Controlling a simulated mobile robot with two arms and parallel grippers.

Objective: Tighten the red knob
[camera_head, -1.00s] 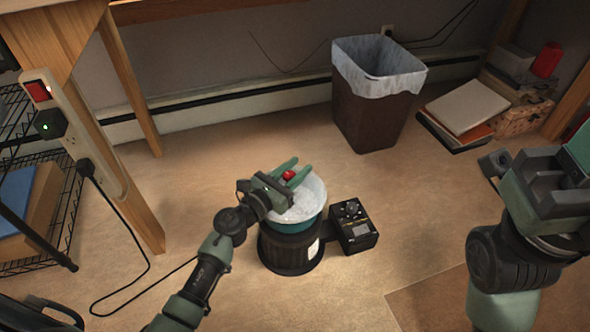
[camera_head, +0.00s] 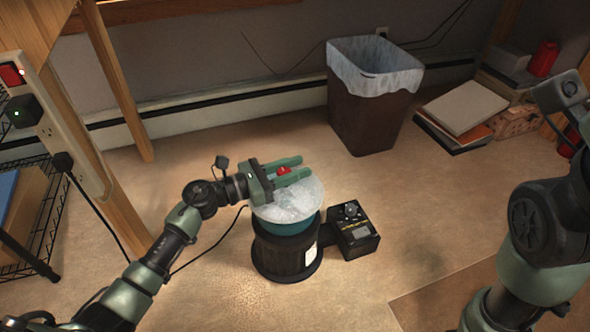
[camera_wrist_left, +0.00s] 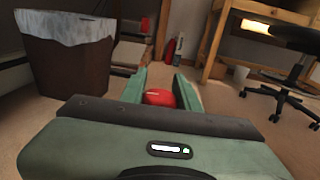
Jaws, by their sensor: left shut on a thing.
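The red knob (camera_head: 283,171) sits above the centre of a round machine with a clear domed lid (camera_head: 290,197), teal rim and dark ribbed body (camera_head: 287,255) on the floor. My left gripper (camera_head: 300,167) reaches in from the left, with its two green fingers either side of the knob, shut on it.
A black control box (camera_head: 353,232) with a dial stands right of the machine. A lined bin (camera_head: 369,117) stands behind, with books (camera_head: 462,108) to its right. A power strip (camera_head: 52,135) is on the left table leg, a cord near my left arm.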

